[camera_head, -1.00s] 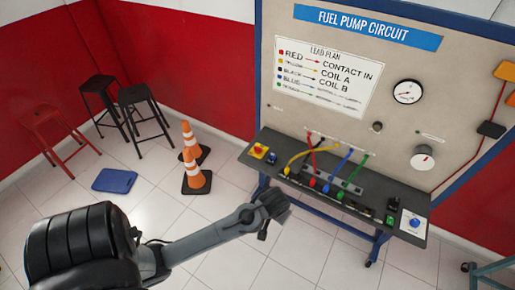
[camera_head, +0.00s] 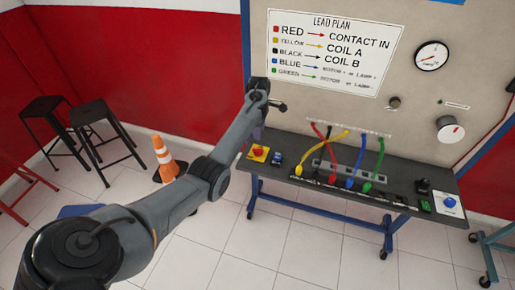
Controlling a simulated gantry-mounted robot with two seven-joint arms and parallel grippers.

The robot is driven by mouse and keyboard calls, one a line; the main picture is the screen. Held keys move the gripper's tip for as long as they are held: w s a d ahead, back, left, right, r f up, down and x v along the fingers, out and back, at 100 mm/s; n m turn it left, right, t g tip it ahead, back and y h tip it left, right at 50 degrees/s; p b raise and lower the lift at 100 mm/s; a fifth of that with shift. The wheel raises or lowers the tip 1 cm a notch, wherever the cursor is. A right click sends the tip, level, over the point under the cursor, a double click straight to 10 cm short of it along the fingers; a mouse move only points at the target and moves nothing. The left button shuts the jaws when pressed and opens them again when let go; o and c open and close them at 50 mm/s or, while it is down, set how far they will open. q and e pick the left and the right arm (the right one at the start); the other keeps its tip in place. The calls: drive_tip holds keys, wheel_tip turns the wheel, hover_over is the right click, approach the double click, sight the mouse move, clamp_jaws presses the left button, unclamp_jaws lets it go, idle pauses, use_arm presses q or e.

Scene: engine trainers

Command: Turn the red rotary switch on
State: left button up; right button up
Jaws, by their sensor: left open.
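A red knob on a yellow plate (camera_head: 258,152) sits at the left end of the dark bench top (camera_head: 340,202), in the head view. It appears to be the red rotary switch; its exact position is too small to read. My left gripper (camera_head: 279,105) is open and empty. It shows above the red knob in the picture, in front of the panel's left part, apart from the knob. My left forearm passes just left of the knob. My right gripper is not in view.
A blue control (camera_head: 277,158) sits just right of the red knob. Coloured leads (camera_head: 352,155) arch from the panel to the bench. A white dial with a red mark (camera_head: 450,130) is on the panel. A traffic cone (camera_head: 165,160) and dark stools (camera_head: 100,130) stand left on the floor.

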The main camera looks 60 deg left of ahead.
sight(259, 149)
use_arm(q)
wheel_tip(259, 149, down, 10)
drive_tip(key=shift+d+r+b, duration=0.1)
drive_tip(key=shift+d+b, duration=0.05)
drive_tip(key=shift+b, duration=0.4)
clamp_jaws()
